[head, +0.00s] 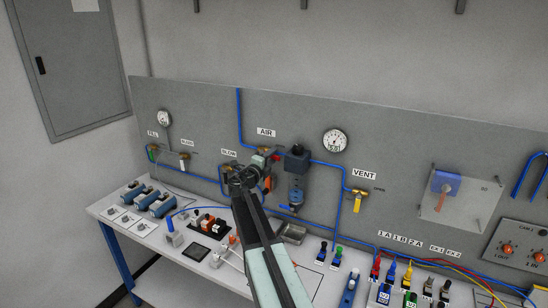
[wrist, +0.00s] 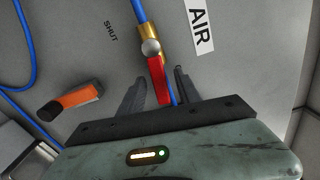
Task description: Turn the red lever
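The red lever (wrist: 158,82) sits on a brass valve (wrist: 149,33) in the blue air line, beside the AIR label. In the wrist view it points down toward my gripper, along the blue hose. My gripper (wrist: 153,88) is open, with one dark finger on each side of the red lever. In the head view my gripper (head: 243,176) is at the panel below the AIR label (head: 266,132), and my arm hides much of the valve area.
An orange and black item (wrist: 71,101) is left of my gripper in the wrist view. A dark regulator with a blue bowl (head: 297,180) is just right of my gripper. A yellow vent valve (head: 358,198) is farther right. The bench (head: 180,245) below holds several fittings.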

